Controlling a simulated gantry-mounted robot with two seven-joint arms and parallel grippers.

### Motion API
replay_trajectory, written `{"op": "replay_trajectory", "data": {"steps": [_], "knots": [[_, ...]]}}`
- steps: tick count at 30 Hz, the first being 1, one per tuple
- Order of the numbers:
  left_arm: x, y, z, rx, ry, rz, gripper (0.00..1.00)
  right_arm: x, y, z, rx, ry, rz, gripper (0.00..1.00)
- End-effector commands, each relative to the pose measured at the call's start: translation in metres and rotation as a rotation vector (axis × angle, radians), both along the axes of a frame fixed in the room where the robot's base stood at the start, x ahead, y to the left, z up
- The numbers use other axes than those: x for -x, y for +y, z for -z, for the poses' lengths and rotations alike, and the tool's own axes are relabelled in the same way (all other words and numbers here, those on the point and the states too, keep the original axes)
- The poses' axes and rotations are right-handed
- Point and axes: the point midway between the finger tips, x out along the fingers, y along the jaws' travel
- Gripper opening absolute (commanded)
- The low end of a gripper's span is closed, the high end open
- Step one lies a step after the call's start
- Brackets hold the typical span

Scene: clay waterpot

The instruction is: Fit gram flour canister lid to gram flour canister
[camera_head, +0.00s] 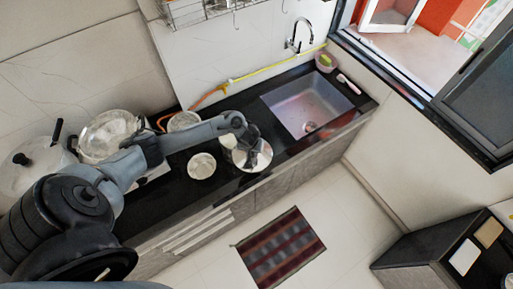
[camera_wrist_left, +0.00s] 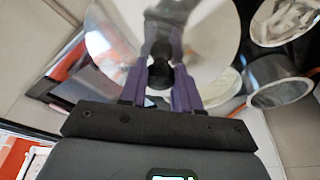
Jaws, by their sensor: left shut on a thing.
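My left gripper (camera_head: 249,154) is over the dark counter, left of the sink. In the wrist view its purple fingers (camera_wrist_left: 160,75) are shut on the black knob (camera_wrist_left: 160,73) of a wide, shiny round lid (camera_wrist_left: 112,42). The lid's edge (camera_head: 264,158) also shows in the head view below the gripper. Steel cylindrical vessels (camera_wrist_left: 275,82) stand beside the lid in the wrist view. I cannot tell which is the gram flour canister, or whether the lid touches a canister, as the arm and lid hide what is beneath. My right gripper is not in view.
A round steel vessel (camera_head: 201,166) stands left of the gripper, and another (camera_head: 184,121) is behind it. A large pot (camera_head: 110,135) and a lidded cooker (camera_head: 40,165) are at the left. The sink (camera_head: 308,107) is at the right. The counter's front edge is close to the gripper.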

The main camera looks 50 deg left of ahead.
Motion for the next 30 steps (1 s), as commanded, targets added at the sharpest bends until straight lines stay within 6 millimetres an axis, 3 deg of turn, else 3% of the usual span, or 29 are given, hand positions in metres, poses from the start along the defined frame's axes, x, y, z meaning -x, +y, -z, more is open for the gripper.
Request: {"op": "replay_trajectory", "data": {"steps": [30], "knots": [[-0.011,0.077,0.008,-0.002,-0.001,-0.002,0.0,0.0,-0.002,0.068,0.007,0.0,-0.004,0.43]]}}
